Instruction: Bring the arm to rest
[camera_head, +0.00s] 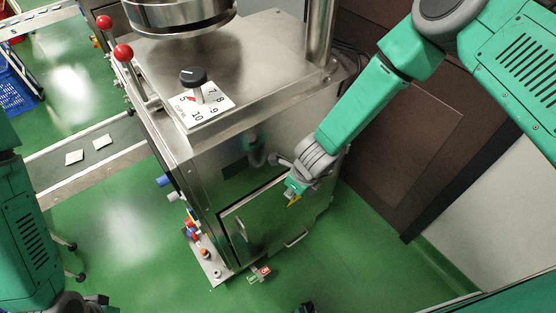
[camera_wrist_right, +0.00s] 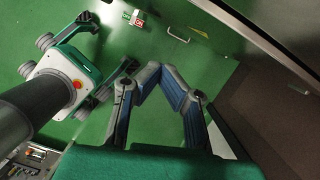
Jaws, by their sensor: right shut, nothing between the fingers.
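My right arm comes in from the upper right in the head view. Its gripper (camera_head: 293,192) hangs in front of the steel machine's lower side, pointing down and left, with a small yellow part near its end. In the right wrist view the right gripper's fingers (camera_wrist_right: 157,72) come together at the tips, shut and empty, with green floor behind them. My left arm shows at the left edge of the head view; its gripper is not in view.
The steel machine (camera_head: 262,70) carries a numbered dial (camera_head: 203,103) and red-knobbed levers. A conveyor (camera_head: 60,178) with two white packets stands left, a blue crate (camera_head: 14,92) beyond. A brown panel (camera_head: 412,128) stands right. Green floor (camera_head: 125,255) is open at the lower left.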

